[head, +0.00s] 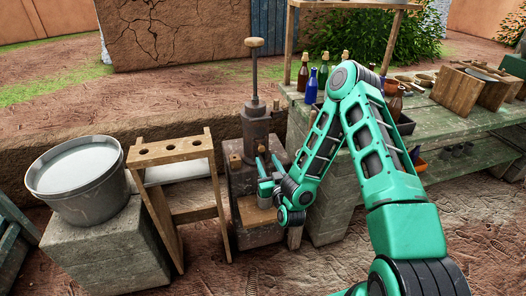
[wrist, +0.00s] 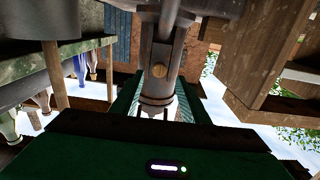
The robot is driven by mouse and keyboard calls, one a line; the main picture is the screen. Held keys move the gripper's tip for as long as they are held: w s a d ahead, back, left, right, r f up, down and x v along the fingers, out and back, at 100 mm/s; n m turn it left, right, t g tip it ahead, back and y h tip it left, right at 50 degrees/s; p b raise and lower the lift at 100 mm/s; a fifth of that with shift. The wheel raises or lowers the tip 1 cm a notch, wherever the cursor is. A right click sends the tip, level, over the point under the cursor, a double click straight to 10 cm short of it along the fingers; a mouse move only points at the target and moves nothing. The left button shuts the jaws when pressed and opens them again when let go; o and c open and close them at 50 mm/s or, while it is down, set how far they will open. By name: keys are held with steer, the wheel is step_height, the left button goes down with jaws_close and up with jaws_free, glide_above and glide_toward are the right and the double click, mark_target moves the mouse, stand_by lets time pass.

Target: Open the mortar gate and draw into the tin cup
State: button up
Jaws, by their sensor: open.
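The dark metal mortar vessel (head: 256,128) stands upright on a block, with a rod and wooden handle (head: 254,42) above it. My gripper (head: 268,163) is open at the front of the vessel, low on its body. I cannot make out which part is the gate. I cannot pick out the tin cup for certain; my gripper and forearm cover part of the vessel's front.
A grey bucket (head: 78,172) of pale material stands on a stone block at left. A wooden rack (head: 170,152) with holes stands close to the vessel's left. A green bench (head: 450,125) at right carries bottles (head: 312,85) and a wooden box (head: 458,92). Open ground lies in front.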

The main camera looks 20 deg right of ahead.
mark_target(262, 150)
steer(key=w, duration=0.8)
steer(key=shift+w+d, duration=0.1)
steer(key=shift+w, duration=0.2)
